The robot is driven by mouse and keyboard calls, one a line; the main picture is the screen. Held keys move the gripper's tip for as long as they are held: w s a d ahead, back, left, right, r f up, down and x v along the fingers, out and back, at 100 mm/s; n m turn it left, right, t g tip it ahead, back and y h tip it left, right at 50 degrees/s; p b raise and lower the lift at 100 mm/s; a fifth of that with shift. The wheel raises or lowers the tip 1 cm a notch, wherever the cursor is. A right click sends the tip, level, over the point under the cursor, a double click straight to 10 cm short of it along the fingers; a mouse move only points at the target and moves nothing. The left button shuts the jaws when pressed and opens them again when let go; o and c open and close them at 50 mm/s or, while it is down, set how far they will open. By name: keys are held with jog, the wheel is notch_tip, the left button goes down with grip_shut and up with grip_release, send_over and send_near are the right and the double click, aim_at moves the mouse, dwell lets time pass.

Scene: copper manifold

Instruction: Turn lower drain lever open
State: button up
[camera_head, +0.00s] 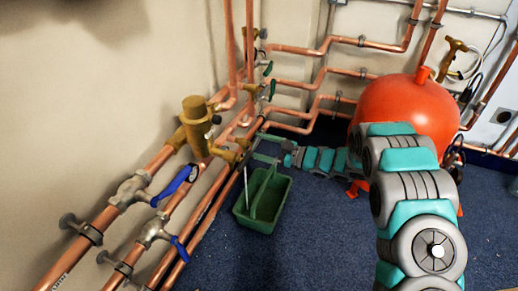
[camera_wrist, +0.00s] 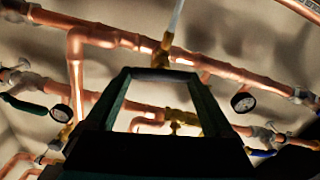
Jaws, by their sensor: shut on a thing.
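My gripper (camera_head: 258,147) reaches in from the right at the low brass drain valve (camera_head: 228,155) on the copper pipes. In the wrist view my gripper (camera_wrist: 162,78) shows two dark fingers, with a dark bar spanning their tips just in front of the brass drain fitting (camera_wrist: 161,52). The gripper is shut on what looks like the lower drain lever; its outline merges with the fingers, so its exact angle cannot be told. A thin pale rod or spout (camera_head: 246,182) runs from the valve towards the green tub; it also shows in the wrist view (camera_wrist: 177,17).
A green tub (camera_head: 283,210) with a handle stands on the blue carpet below the valve. Blue-lever valves (camera_head: 178,185) are on pipes to the left, an orange-red vessel (camera_head: 400,105) behind my arm. Open carpet (camera_head: 310,245) lies in front. Gauges (camera_wrist: 243,102) flank the fingers.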

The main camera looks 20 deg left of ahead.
jog(key=n+b, duration=0.2)
jog(key=n, duration=0.1)
jog(key=n+b, duration=0.3)
jog(key=n, duration=0.1)
jog(key=n+b, duration=0.3)
jog(key=n, duration=0.1)
jog(key=shift+s+f, duration=0.2)
jog(key=shift+f, duration=0.05)
jog(key=shift+f+n, duration=0.1)
jog(key=shift+n, duration=2.2)
jog(key=shift+s, duration=0.1)
jog(key=o, duration=1.1)
